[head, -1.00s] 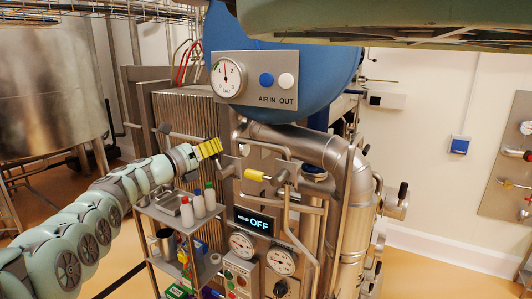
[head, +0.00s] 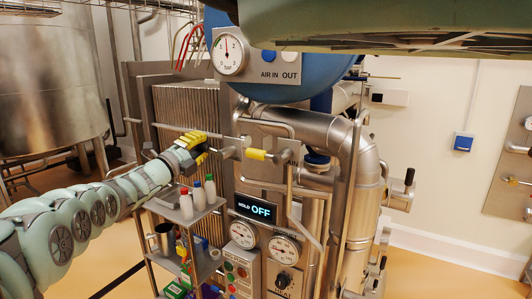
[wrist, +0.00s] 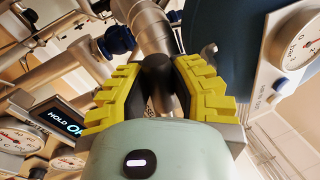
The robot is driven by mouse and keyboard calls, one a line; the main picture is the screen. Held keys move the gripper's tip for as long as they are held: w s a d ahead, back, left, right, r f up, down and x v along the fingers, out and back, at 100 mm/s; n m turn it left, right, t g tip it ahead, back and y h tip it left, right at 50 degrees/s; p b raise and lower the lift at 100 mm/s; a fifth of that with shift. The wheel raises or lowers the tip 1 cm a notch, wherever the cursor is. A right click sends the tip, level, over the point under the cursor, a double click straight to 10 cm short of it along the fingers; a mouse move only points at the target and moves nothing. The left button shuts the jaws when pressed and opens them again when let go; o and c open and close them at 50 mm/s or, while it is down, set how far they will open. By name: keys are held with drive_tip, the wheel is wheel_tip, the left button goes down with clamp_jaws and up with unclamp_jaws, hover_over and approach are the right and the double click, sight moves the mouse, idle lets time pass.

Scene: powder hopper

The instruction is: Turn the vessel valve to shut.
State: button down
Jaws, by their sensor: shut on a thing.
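My gripper (head: 196,140) has yellow ridged fingers and is left of the pipework in the head view. In the wrist view my gripper (wrist: 158,85) is shut on a dark rounded handle (wrist: 157,75), which seems to be the vessel valve's. The fingers lie on either side of it. In the head view that handle is hidden by the fingers. A thin metal bar (head: 160,124) runs behind the gripper. The blue vessel (head: 290,92) is above, with a gauge panel (head: 262,55) marked AIR IN and OUT. I cannot tell the valve's setting.
A yellow-sleeved handle (head: 258,154) is on the pipework right of my gripper. Below are a display reading HOLD OFF (head: 254,208) and a small shelf (head: 190,213) with several bottles. A large pipe bend (head: 345,130) is to the right.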

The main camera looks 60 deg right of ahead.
wheel_tip(320, 180, down, 2)
drive_tip(key=n, duration=0.1)
drive_tip(key=n+t, duration=0.1)
drive_tip(key=n, duration=0.2)
drive_tip(key=shift+w+f, duration=0.15)
drive_tip(key=shift+f, duration=0.1)
drive_tip(key=shift+f+n+t, duration=0.25)
drive_tip(key=shift+n+t, duration=0.05)
drive_tip(key=shift+n, duration=0.1)
drive_tip(key=c, duration=1.1)
unclamp_jaws()
drive_tip(key=shift+f, duration=0.15)
drive_tip(key=o, duration=0.3)
drive_tip(key=shift+a, duration=0.1)
drive_tip(key=shift+r, duration=0.2)
drive_tip(key=shift+r, duration=0.15)
drive_tip(key=v, duration=1.2)
